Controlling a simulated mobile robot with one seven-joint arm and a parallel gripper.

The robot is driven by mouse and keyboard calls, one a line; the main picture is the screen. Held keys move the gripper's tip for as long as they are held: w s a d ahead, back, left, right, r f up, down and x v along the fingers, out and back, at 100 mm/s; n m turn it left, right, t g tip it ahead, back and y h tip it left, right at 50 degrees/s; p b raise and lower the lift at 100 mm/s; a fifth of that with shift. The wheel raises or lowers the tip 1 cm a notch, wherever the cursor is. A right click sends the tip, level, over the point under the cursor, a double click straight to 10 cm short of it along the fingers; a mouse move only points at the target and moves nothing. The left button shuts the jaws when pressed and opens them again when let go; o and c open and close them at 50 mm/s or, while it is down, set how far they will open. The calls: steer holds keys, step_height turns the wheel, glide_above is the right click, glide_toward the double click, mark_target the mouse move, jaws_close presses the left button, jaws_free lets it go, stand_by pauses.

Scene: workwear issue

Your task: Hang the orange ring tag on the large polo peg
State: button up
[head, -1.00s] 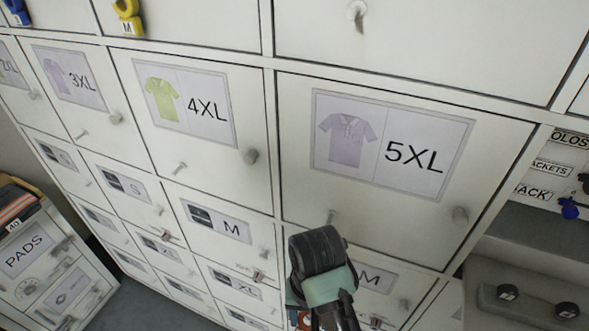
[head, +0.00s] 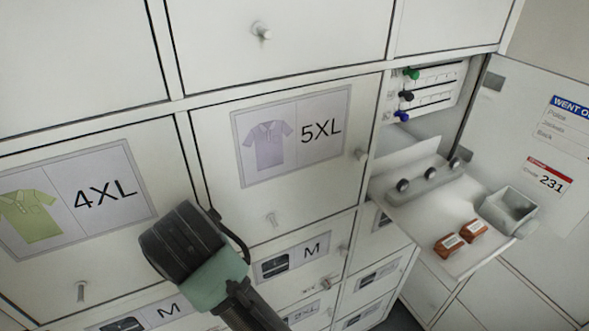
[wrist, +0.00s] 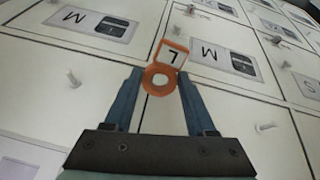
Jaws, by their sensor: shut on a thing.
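In the wrist view my gripper (wrist: 160,78) is shut on the orange ring tag (wrist: 149,84). The ring sits between the two blue fingertips, and its square plate with the letter L points away from the gripper. The tag is held in front of white drawer fronts, apart from any peg as far as I can tell. In the head view my arm covers the lower middle, and the fingers and tag are hidden. Polo doors marked 4XL (head: 95,190) and 5XL (head: 292,135) show there, each with a bare peg below its label. No label for a large polo peg is readable.
An open bay at the right has a board with green, black and blue tags (head: 410,74). Its pull-out shelf (head: 400,202) carries black knobs, two orange-brown blocks (head: 460,238) and a grey tray (head: 493,212). Drawers marked M (head: 300,258) lie below.

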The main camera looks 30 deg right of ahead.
steer(key=s+d+r+n+t, duration=0.15)
steer(key=d+r+t, duration=0.3)
steer(key=r, duration=0.65)
steer(key=s+d+r+t+y+p, duration=0.15)
steer(key=d+r+t, duration=0.3)
steer(key=r, duration=0.65)
steer(key=s+d+r+t, duration=0.2)
steer(key=d+r+t, duration=0.25)
steer(key=r, duration=0.75)
steer(key=shift+g, duration=0.25)
steer(key=shift+w+d+f, duration=0.1)
steer(key=shift+w+f, duration=0.1)
steer(key=shift+w, duration=1.1)
steer(key=shift+w+a+f, duration=0.1)
steer(key=shift+w+f, duration=0.05)
steer(key=shift+w, duration=1.2)
steer(key=shift+w+d+f, duration=0.1)
steer(key=shift+w+f, duration=0.1)
steer(key=shift+w, duration=1.1)
steer(key=shift+w+f, duration=0.25)
steer(key=shift+w, duration=0.55)
steer(key=o, duration=1.4)
